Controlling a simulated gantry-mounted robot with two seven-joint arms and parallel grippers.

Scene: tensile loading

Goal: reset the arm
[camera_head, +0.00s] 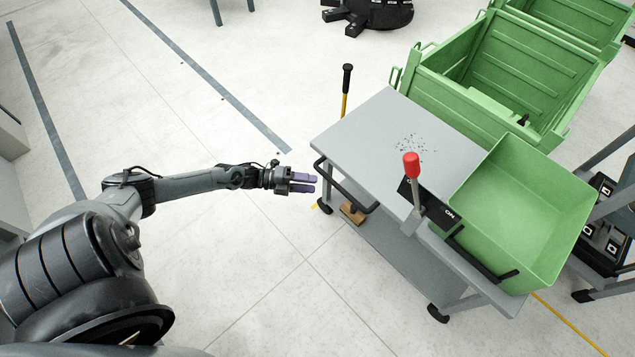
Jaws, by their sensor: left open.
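My left arm (188,184) comes in from the left and stretches to the right over the floor. Its gripper (312,183) is open, with two purple fingers a small gap apart and nothing between them. It is just left of the cart's near-left corner and handle, apparently not touching them. My right gripper is not in view.
A grey cart (365,128) with a black handle (345,187) carries a green bin (525,215) and a red-knobbed lever (412,165). Larger green crates (500,75) stand behind.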

